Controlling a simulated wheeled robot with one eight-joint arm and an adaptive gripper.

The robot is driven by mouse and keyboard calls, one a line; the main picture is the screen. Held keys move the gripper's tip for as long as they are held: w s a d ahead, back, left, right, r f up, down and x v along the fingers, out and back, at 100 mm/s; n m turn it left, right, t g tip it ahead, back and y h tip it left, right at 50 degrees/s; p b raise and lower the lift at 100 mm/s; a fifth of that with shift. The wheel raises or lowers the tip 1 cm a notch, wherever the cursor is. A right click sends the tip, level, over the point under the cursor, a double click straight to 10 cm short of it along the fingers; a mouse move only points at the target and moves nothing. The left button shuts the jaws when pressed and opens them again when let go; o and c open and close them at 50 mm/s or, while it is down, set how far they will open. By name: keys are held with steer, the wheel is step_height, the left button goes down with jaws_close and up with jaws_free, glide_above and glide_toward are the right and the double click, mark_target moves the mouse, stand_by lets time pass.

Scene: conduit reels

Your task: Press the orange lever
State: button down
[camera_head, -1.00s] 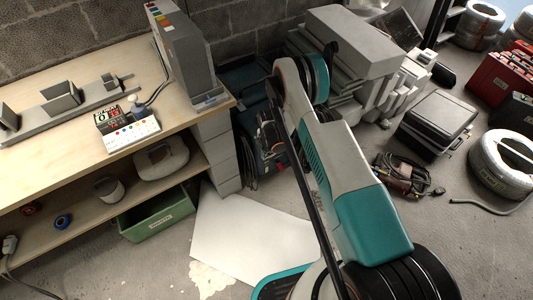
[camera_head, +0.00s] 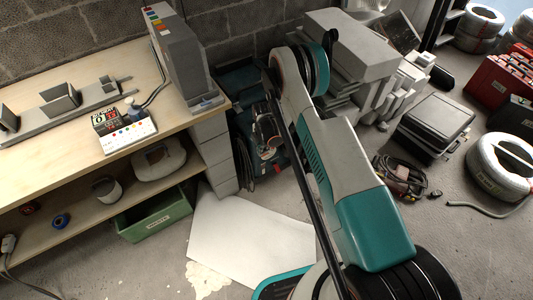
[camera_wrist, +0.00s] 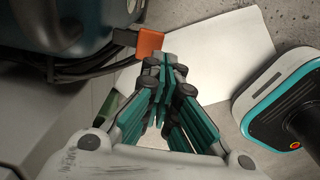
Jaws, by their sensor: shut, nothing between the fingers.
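The orange lever (camera_wrist: 150,43) shows in the wrist view, on the end of a dark arm beside a dark teal rounded machine (camera_wrist: 65,28). I cannot make out the lever in the head view. My gripper (camera_wrist: 165,62) is shut and empty, with its fingertips close to the lever's lower right edge in the wrist view. I cannot tell whether they touch it. In the head view my gripper (camera_head: 266,142) is low in front of the teal machine (camera_head: 237,90), partly hidden by my arm.
The workbench (camera_head: 100,140) with grey block legs stands left of the machine. A green bin (camera_head: 155,215) sits under it. A white sheet (camera_head: 245,235) lies on the floor. Stacked grey blocks (camera_head: 350,50) and a black case (camera_head: 435,122) are to the right.

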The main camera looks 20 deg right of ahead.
step_height(320, 180, up, 10)
steer(key=p, duration=0.3)
steer(key=shift+s+r, duration=0.2)
steer(key=shift+s, duration=0.1)
steer(key=shift+d, duration=0.1)
stand_by(0.3)
steer(key=s+d+r+m+t, duration=0.1)
steer(key=s+r+m, duration=0.15)
steer(key=r, duration=0.95)
steer(key=s+r+m+t, duration=0.15)
steer(key=r+m, duration=0.25)
steer(key=r, duration=0.7)
steer(key=s+d+r+m+t, duration=0.1)
steer(key=s+r+m, duration=0.2)
steer(key=r, duration=0.9)
steer(key=s+r+m+t, duration=0.1)
steer(key=s+r+m, duration=0.5)
steer(key=s+r, duration=0.4)
steer(key=s+m+t, duration=0.2)
steer(key=s+m, duration=0.4)
steer(key=s, duration=0.9)
steer(key=shift+s+d+r, duration=0.35)
steer(key=shift+d+r, duration=0.05)
steer(key=shift+d, duration=0.05)
